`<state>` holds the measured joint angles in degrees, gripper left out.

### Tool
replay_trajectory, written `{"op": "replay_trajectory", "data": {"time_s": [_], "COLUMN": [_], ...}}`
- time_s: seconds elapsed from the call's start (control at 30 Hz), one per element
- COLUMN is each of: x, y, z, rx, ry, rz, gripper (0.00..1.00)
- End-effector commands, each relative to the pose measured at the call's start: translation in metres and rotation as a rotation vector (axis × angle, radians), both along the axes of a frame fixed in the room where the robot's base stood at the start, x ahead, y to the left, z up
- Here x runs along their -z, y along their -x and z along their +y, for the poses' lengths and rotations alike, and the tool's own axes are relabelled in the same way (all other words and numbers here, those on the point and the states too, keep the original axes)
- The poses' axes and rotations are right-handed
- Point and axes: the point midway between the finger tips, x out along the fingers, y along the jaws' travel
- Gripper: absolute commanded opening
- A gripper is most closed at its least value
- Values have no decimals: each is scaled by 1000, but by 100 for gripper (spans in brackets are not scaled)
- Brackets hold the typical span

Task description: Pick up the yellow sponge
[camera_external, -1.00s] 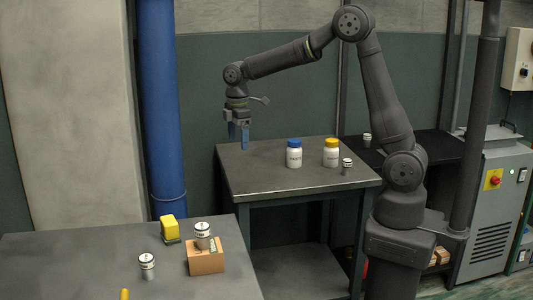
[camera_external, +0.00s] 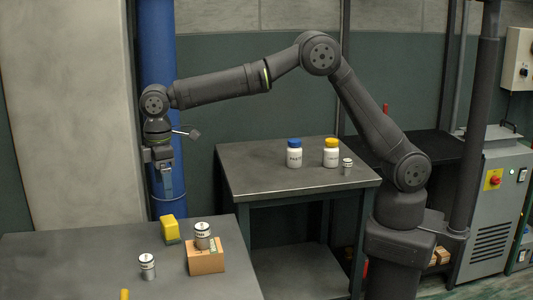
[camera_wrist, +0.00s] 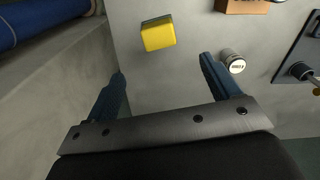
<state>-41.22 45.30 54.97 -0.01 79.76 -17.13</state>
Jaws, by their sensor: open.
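The yellow sponge (camera_external: 170,228) stands on the front table near its back edge, left of a small cardboard box. In the wrist view the sponge (camera_wrist: 158,34) shows ahead of the fingers, at the upper middle, with a dark green strip along its top edge. My gripper (camera_external: 167,192) hangs above and behind the sponge, pointing down, apart from it. In the wrist view my gripper (camera_wrist: 162,78) has its two blue fingers spread wide with nothing between them.
A cardboard box (camera_external: 206,259) bears a labelled can (camera_external: 202,236) right of the sponge. Another small can (camera_external: 147,266) stands in front. The blue pipe (camera_external: 161,100) rises behind my gripper. Bottles stand on the rear table (camera_external: 262,180). The front table's left part is clear.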

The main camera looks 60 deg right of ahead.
Motion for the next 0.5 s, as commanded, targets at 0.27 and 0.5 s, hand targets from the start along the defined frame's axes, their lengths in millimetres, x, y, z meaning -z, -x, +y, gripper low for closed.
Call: {"op": "replay_trajectory", "data": {"time_s": [0.27,0.5], "x": [62,88], "y": [0,0], "z": [-1,-1], "rx": [0,0], "ry": [2,0], "rz": [2,0], "gripper": [82,82]}}
